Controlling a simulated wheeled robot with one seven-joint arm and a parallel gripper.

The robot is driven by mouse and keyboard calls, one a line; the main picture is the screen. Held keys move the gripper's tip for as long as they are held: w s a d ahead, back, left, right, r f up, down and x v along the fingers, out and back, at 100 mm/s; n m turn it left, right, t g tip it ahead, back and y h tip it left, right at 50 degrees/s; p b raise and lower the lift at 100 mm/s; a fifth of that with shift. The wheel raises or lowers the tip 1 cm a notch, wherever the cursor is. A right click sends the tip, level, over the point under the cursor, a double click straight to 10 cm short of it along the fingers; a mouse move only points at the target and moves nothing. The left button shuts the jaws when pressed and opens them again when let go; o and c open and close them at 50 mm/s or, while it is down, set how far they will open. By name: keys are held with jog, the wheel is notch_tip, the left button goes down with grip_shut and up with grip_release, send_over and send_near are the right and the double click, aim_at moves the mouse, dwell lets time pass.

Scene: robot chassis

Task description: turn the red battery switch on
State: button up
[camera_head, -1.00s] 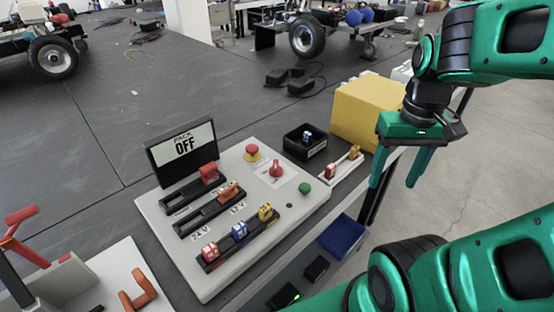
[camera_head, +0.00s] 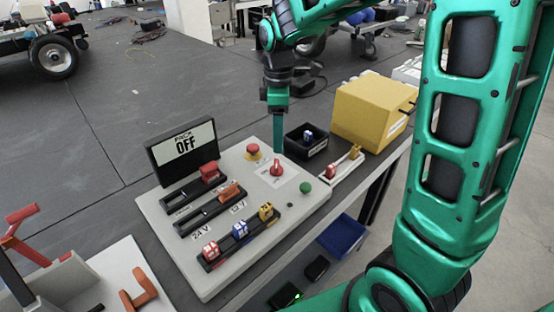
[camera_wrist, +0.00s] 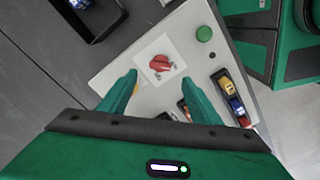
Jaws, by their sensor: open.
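The red battery switch (camera_head: 276,169) is a rotary knob on a white label plate, on the right part of the light grey panel (camera_head: 165,228). The display (camera_head: 182,147) at the panel's back reads "PACK OFF". My gripper (camera_head: 278,150) points down just above and behind the knob. In the wrist view my gripper (camera_wrist: 161,98) has its two green fingers spread apart with nothing between them. There the red switch (camera_wrist: 162,65) lies just beyond the fingertips, roughly centred between them, and looks untouched. The gripper's fingers overlap in the head view, so their gap is hidden there.
A red push button (camera_head: 253,150) and a green button (camera_head: 305,187) flank the switch. Plug rows with a red plug (camera_head: 209,172) fill the panel's left. A black bin (camera_head: 305,141) and a yellow box (camera_head: 372,112) stand behind right. The table's right edge is close by.

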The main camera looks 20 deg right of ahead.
aim_at(278, 162)
notch_tip(278, 162, down, 10)
jog(key=shift+d+r, duration=0.1)
jog(key=shift+r, duration=0.15)
jog(key=shift+c, duration=0.6)
jog(key=c, duration=0.9)
